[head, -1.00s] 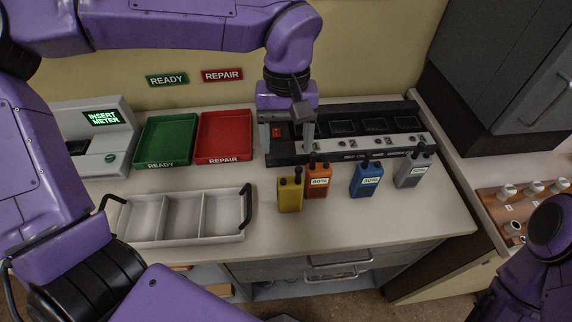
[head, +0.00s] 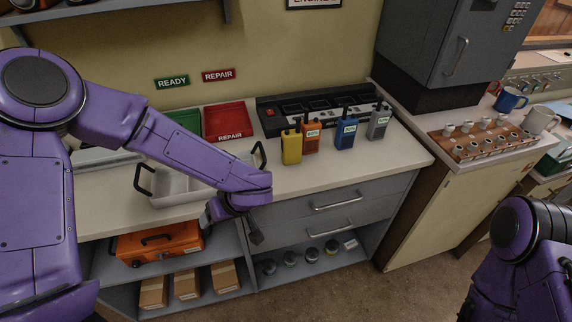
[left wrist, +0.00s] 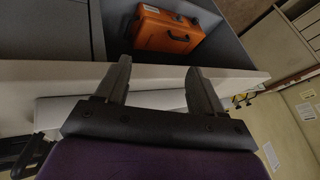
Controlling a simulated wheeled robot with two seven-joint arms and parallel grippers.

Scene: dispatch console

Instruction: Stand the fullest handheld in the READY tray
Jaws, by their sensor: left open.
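Four handhelds stand upright in front of the charger (head: 325,108): yellow (head: 291,149), orange (head: 311,141), blue (head: 346,135) and grey (head: 379,124). Orange, blue and grey carry small light labels, too small to read surely now; I see none on the yellow one. The green READY tray (head: 187,119) is partly hidden by my left arm; no handheld shows in its visible part. My left gripper (head: 255,238) is low at the counter's front edge, well away from the handhelds. In the left wrist view it (left wrist: 158,85) is open and empty. My right gripper is out of view.
The red REPAIR tray (head: 226,119) is beside the READY tray. A white divided tray (head: 172,201) with black handles stands in front, partly behind my arm. An orange case (head: 160,243) and boxes are on shelves below. Mugs and a peg rack (head: 480,138) are at right.

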